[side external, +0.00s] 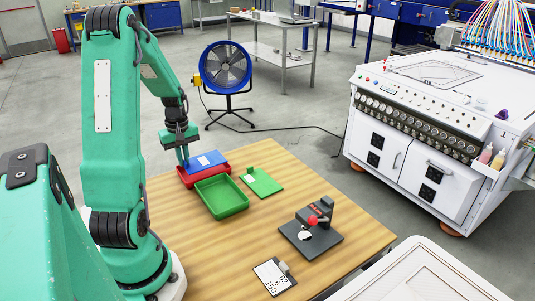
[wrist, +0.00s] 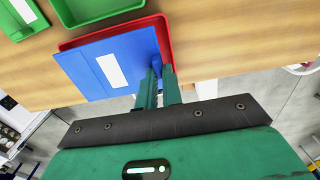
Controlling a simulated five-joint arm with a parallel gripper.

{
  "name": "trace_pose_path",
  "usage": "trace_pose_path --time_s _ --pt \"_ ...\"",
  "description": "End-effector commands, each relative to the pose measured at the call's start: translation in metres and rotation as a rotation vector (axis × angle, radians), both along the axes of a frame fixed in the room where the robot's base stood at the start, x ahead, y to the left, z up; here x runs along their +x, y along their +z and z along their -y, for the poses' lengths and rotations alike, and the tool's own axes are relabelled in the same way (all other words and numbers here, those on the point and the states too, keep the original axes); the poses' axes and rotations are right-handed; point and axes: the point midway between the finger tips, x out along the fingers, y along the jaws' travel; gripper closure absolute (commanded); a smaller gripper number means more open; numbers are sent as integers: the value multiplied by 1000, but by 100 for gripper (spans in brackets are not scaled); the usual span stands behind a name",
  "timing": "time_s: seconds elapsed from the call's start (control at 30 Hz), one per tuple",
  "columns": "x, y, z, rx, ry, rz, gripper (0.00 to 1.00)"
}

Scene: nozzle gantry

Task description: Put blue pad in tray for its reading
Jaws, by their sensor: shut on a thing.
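The blue pad (side external: 208,161) is a flat plate with a white label and a small upright tab. My gripper (side external: 184,159) is shut on that tab at the pad's edge; the wrist view shows the fingers (wrist: 160,76) at the tab and the pad (wrist: 85,76) spreading left from them. The pad lies over the red tray (side external: 190,182), covering most of its inside. The red rim (wrist: 165,32) shows along two sides in the wrist view. I cannot tell whether the pad touches the tray floor or hangs just above it.
A green tray (side external: 224,211) stands right beside the red one, and a green pad (side external: 264,183) lies beyond it. A dark gauge stand (side external: 328,213) with a red knob and a number card (side external: 268,279) are nearer the front. Bare wood lies between.

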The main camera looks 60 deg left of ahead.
Motion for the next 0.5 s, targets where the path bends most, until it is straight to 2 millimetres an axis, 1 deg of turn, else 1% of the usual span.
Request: trace_pose_path --time_s 0.1,0.33,0.5 --pt "-2 -3 -5 1 1 1 100" --pt "-3 -6 -6 1 -1 1 100" --pt "-3 -21 -5 -2 0 -1 100"
